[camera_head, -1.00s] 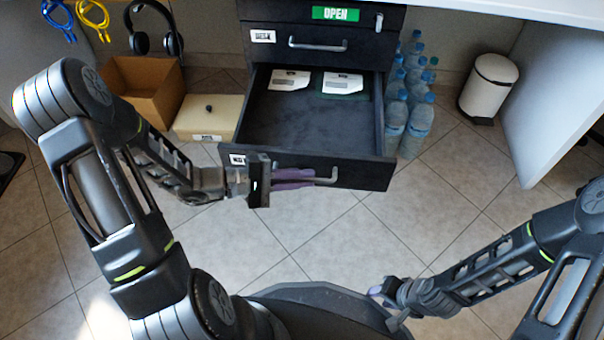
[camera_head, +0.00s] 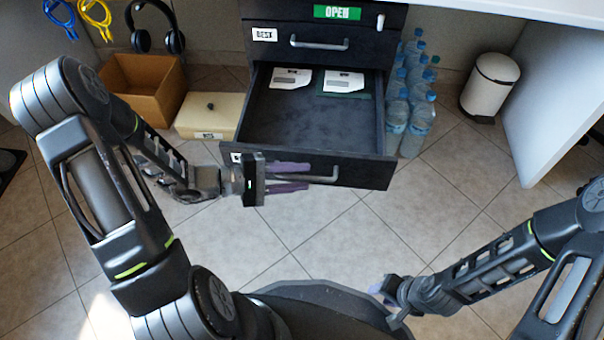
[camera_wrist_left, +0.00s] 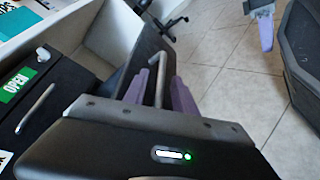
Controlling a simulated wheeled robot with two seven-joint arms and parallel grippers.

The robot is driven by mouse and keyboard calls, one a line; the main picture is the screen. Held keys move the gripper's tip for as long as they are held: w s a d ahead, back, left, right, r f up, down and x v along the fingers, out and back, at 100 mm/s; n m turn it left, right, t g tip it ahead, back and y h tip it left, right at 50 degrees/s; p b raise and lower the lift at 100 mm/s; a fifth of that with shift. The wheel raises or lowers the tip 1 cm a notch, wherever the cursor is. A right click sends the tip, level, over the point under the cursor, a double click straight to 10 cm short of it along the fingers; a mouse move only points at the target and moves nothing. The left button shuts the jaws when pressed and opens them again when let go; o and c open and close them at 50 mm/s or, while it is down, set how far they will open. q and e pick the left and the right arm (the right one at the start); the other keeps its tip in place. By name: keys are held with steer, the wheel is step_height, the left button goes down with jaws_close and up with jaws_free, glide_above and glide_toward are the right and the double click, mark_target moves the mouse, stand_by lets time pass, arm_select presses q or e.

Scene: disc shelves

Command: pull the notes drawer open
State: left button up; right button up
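The lower drawer (camera_head: 370,174) of the dark cabinet is pulled well out, and its inside shows. Two white printed papers (camera_head: 290,78) lie at its back. Its bar handle (camera_head: 325,178) is on the front face; it also shows in the left wrist view (camera_wrist_left: 160,72). My left gripper (camera_head: 308,177) is open in front of the drawer, its purple fingers apart with the handle bar between them. In the left wrist view (camera_wrist_left: 160,88) gaps show on both sides of the bar. My right gripper (camera_head: 382,290) is low at the right, away from the drawer; its finger gap is unclear.
A closed drawer (camera_head: 350,36) with a handle sits above, under a green OPEN sign (camera_head: 338,12). Several water bottles (camera_head: 418,120) stand right of the cabinet. A lidded box (camera_head: 207,112) and a cardboard box (camera_head: 150,92) stand left. A white bin (camera_head: 489,85) is further right.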

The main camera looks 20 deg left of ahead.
arm_select(q)
steer(key=p+v, duration=0.1)
steer(key=v, duration=0.5)
steer(key=shift+a+p, duration=0.15)
steer(key=shift+p, duration=0.15)
steer(key=shift+s, duration=0.1)
